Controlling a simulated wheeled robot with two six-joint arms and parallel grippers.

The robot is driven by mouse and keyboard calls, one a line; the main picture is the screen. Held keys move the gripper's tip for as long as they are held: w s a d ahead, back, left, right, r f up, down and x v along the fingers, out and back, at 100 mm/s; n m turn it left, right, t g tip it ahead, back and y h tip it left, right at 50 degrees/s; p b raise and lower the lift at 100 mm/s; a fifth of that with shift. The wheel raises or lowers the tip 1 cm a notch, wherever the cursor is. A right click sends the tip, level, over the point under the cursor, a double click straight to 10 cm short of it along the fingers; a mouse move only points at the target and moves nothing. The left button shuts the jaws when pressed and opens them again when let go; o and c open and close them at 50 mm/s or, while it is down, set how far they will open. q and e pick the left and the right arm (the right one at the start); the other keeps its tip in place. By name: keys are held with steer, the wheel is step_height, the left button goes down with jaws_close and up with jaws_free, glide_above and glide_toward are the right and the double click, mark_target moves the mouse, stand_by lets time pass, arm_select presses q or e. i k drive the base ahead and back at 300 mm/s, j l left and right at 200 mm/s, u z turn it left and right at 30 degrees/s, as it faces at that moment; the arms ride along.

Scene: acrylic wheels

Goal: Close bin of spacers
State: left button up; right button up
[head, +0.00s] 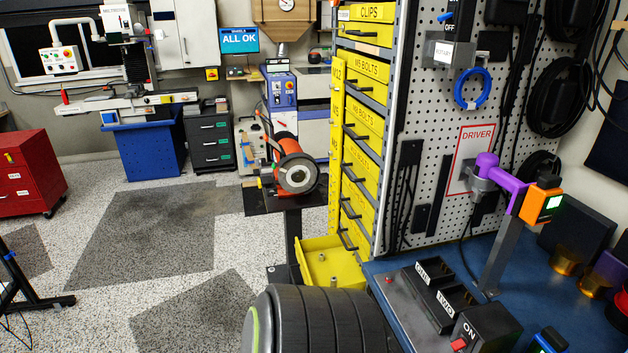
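A yellow bin (313,247) at the bottom of the yellow drawer rack is pulled out, and its inside shows from above. A few small pale pieces seem to lie in it. No spacers label is readable on it, so I cannot confirm from the lettering that it is the spacers bin. Its near lower part is partly hidden by a large dark ribbed cylinder in the foreground. Neither of my grippers is in view.
The closed yellow drawers (366,83) above have black handles. A blue workbench (400,275) with a black switch box (480,335) stands right of the bin. An orange-and-black machine (293,170) stands behind it. The speckled floor to the left is largely clear.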

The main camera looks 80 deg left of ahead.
mark_target(340, 263)
steer(key=u, duration=2.8)
